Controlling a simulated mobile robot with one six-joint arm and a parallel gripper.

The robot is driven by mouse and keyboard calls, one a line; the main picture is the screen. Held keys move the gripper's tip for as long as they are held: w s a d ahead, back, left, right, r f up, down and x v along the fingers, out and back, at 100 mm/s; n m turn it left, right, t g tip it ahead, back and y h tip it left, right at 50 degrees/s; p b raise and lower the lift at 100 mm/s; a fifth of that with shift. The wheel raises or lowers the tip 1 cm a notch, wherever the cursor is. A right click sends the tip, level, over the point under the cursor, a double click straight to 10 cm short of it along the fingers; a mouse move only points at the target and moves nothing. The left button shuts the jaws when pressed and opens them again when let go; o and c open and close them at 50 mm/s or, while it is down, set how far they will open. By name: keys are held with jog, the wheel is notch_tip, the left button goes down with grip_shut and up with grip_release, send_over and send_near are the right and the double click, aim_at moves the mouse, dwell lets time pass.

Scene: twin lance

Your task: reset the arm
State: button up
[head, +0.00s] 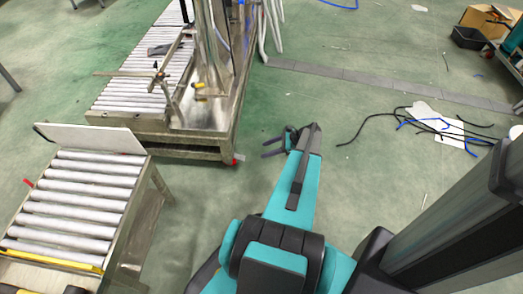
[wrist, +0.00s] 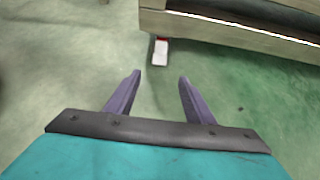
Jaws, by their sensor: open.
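My arm, teal and black, reaches forward from the bottom middle of the head view over the green floor. My gripper (head: 270,147) is at its far end, to the right of the metal machine frame. In the wrist view my gripper (wrist: 160,90) shows two purple-grey fingers set apart. Nothing is between them except bare floor behind. The gripper holds nothing and touches nothing that I can see.
A roller conveyor (head: 75,200) stands at the left, with a longer roller conveyor (head: 130,97) behind it. The frame's lower edge (wrist: 240,32) crosses the top of the wrist view. Black and blue cables (head: 430,122) lie on the floor at right. Floor around the gripper is clear.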

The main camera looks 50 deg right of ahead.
jog(key=shift+s+d+r, duration=0.2)
jog(key=shift+s+r, duration=0.1)
jog(key=shift+s, duration=0.05)
dwell(0.3)
jog(key=w+a+r+n+g+p, duration=0.1)
jog(key=a+r+n+g+p, duration=0.2)
jog(key=a, duration=0.9)
jog(key=w+a+r+n+g+y+p, duration=0.1)
jog(key=a+r+n+g+p, duration=0.15)
jog(key=a+n+p, duration=0.65)
jog(key=w+a+r+n+g+p, duration=0.1)
jog(key=a+r+g, duration=0.15)
jog(key=a, duration=1.15)
jog(key=s+a+r+n+g+h+p, duration=0.6)
jog(key=s+a+r+n+p, duration=0.8)
jog(key=s+a+n, duration=0.2)
jog(key=shift+s+a+r+n+h, duration=0.2)
jog(key=shift+a+n+h, duration=0.1)
jog(key=shift+a, duration=0.7)
